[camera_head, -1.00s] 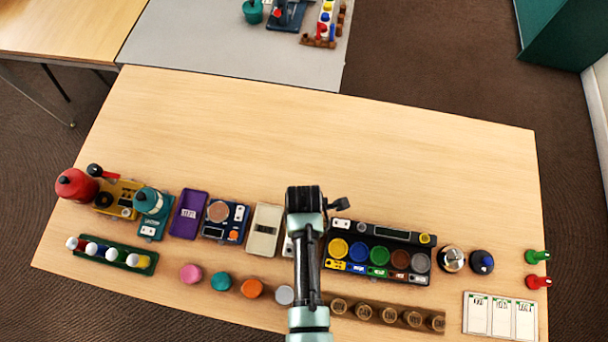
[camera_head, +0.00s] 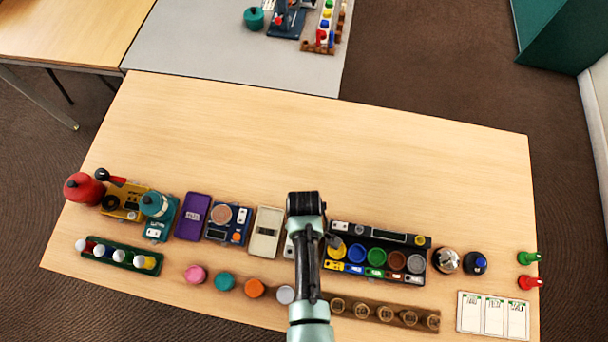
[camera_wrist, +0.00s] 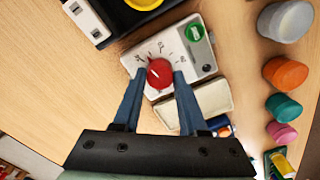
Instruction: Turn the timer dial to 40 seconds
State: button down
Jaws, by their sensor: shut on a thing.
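The timer is a white box (camera_wrist: 140,52) with a red round dial (camera_wrist: 160,76), printed marks around the dial and a green button (camera_wrist: 194,32). In the wrist view, my gripper (camera_wrist: 160,71) has its two blue-grey fingers on opposite sides of the dial, shut on it. The numbers are too small to read surely, so I cannot tell the setting. In the head view my arm hides the dial and most of the timer; only a pale strip of the box (camera_head: 289,246) shows left of the arm.
A cream box (camera_head: 267,232) stands close left of the timer. A black tray with coloured discs (camera_head: 387,235) is close on the right. Coloured round pieces, including an orange one (camera_head: 255,288), and a wooden rack (camera_head: 372,310) lie in front. The back of the table is clear.

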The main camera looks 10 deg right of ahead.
jog(key=m, duration=0.4)
jog(key=shift+m+p, duration=0.3)
jog(key=shift+p, duration=0.05)
jog(key=m, duration=0.4)
jog(key=shift+m+p, duration=0.3)
jog(key=m, duration=0.4)
jog(key=shift+m, duration=0.3)
jog(key=m, duration=0.4)
jog(key=shift+p, duration=0.4)
jog(key=m, duration=0.7)
jog(key=shift+m, duration=0.3)
jog(key=m+p, duration=0.1)
jog(key=m, duration=0.5)
jog(key=shift+m, duration=0.4)
